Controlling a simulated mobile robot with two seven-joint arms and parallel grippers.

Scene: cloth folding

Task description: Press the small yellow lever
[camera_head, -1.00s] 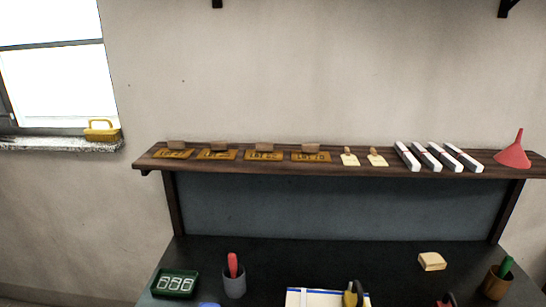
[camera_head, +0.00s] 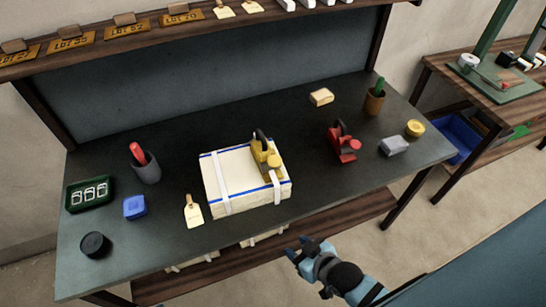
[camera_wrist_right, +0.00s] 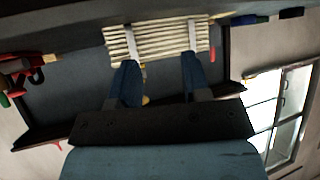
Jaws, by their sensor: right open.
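A yellow tool (camera_head: 270,163) with a dark handle lies on top of a strapped cream bundle (camera_head: 225,180) on the dark table; I cannot make out a separate small lever on it. The bundle has white straps and a blue edge line. My right gripper (camera_head: 295,250) is open and empty, just in front of the table's front edge and apart from the bundle. In the right wrist view the bundle's layered side (camera_wrist_right: 155,41) shows beyond the two open fingers (camera_wrist_right: 157,72), with a bit of yellow between them. My left gripper is not in view.
A red tool (camera_head: 344,146), a grey block (camera_head: 394,146) and a yellow roll (camera_head: 415,128) lie to the right on the table. A tag (camera_head: 193,212), a blue block (camera_head: 135,207) and a black round tin (camera_head: 95,245) lie left. A low shelf (camera_head: 345,222) runs below.

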